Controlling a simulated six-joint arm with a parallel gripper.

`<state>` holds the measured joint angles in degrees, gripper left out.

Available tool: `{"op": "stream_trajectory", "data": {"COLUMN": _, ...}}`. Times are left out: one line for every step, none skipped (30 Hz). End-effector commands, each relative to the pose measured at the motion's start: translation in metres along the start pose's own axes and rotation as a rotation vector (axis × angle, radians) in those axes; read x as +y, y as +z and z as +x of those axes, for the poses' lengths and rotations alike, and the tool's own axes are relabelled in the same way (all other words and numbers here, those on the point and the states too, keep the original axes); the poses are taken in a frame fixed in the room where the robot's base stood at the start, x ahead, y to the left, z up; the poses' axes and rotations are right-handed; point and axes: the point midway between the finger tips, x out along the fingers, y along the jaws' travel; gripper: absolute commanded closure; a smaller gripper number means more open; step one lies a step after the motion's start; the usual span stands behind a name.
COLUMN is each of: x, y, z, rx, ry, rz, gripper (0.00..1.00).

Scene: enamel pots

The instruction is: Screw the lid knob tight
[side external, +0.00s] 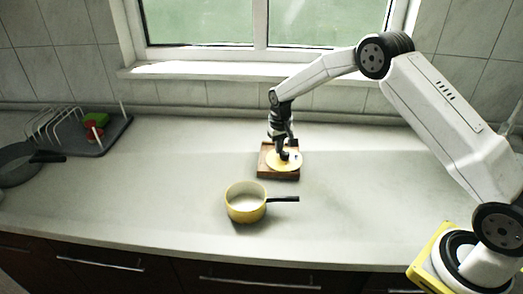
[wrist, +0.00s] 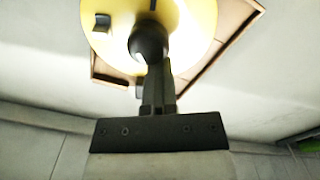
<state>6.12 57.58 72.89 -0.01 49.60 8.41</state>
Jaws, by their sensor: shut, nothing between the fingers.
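The yellow lid (side external: 290,164) lies on a wooden holder (side external: 277,177) on the counter; it also shows at the top of the wrist view (wrist: 108,50). The black round knob (wrist: 149,40) is at the middle of the lid. My gripper (side external: 283,154) is over the lid, pointing down. In the wrist view its fingers (wrist: 157,72) are together, shut on nothing, and overlap the knob's lower edge. I cannot tell whether they touch it. Small dark blocks (wrist: 103,20) show at the lid's edge. The thread under the knob is hidden.
A yellow pot (side external: 240,213) with a black handle stands in front of the holder. A dish rack (side external: 50,124) with green and red items and a dark pan (side external: 17,165) are at the left. The counter right of the holder is clear. The window wall is behind.

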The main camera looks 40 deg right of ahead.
Motion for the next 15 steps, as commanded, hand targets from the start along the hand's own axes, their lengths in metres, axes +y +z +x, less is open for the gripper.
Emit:
{"op": "stream_trajectory", "data": {"x": -0.0001, "y": 0.0001, "z": 0.0001, "rx": 0.0, "ry": 0.0, "rz": 0.008, "gripper": 1.0}}
{"op": "stream_trajectory", "data": {"x": -0.0001, "y": 0.0001, "z": 0.0001, "rx": 0.0, "ry": 0.0, "rz": 0.011, "gripper": 1.0}}
{"op": "stream_trajectory", "data": {"x": -0.0002, "y": 0.0, "z": 0.0, "rx": 0.0, "ry": 0.0, "rz": 0.012, "gripper": 1.0}}
{"op": "stream_trajectory", "data": {"x": -0.0002, "y": 0.0, "z": 0.0, "rx": 0.0, "ry": 0.0, "rz": 0.012, "gripper": 1.0}}
{"op": "stream_trajectory", "data": {"x": -0.0002, "y": 0.0, "z": 0.0, "rx": 0.0, "ry": 0.0, "rz": 0.013, "gripper": 1.0}}
{"op": "stream_trajectory", "data": {"x": -0.0002, "y": 0.0, "z": 0.0, "rx": 0.0, "ry": 0.0, "rz": 0.015, "gripper": 1.0}}
{"op": "stream_trajectory", "data": {"x": -0.0002, "y": -0.0001, "z": -0.0001, "rx": 0.0, "ry": 0.0, "rz": 0.02, "gripper": 1.0}}
{"op": "stream_trajectory", "data": {"x": -0.0002, "y": -0.0001, "z": -0.0001, "rx": 0.0, "ry": 0.0, "rz": 0.026, "gripper": 1.0}}
{"op": "stream_trajectory", "data": {"x": -0.0002, "y": -0.0001, "z": -0.0001, "rx": 0.0, "ry": 0.0, "rz": 0.038, "gripper": 1.0}}
{"op": "stream_trajectory", "data": {"x": -0.0002, "y": -0.0001, "z": -0.0001, "rx": 0.0, "ry": 0.0, "rz": 0.052, "gripper": 1.0}}
{"op": "stream_trajectory", "data": {"x": -0.0002, "y": -0.0001, "z": -0.0001, "rx": 0.001, "ry": 0.0, "rz": 0.067, "gripper": 1.0}}
{"op": "stream_trajectory", "data": {"x": -0.0002, "y": -0.0002, "z": -0.0002, "rx": 0.001, "ry": 0.0, "rz": 0.091, "gripper": 1.0}}
{"op": "stream_trajectory", "data": {"x": -0.0002, "y": -0.0002, "z": -0.0002, "rx": 0.001, "ry": 0.0, "rz": 0.111, "gripper": 1.0}}
{"op": "stream_trajectory", "data": {"x": -0.0002, "y": -0.0002, "z": -0.0002, "rx": 0.001, "ry": 0.0, "rz": 0.133, "gripper": 1.0}}
{"op": "stream_trajectory", "data": {"x": -0.0002, "y": -0.0002, "z": -0.0002, "rx": 0.001, "ry": 0.0, "rz": 0.164, "gripper": 1.0}}
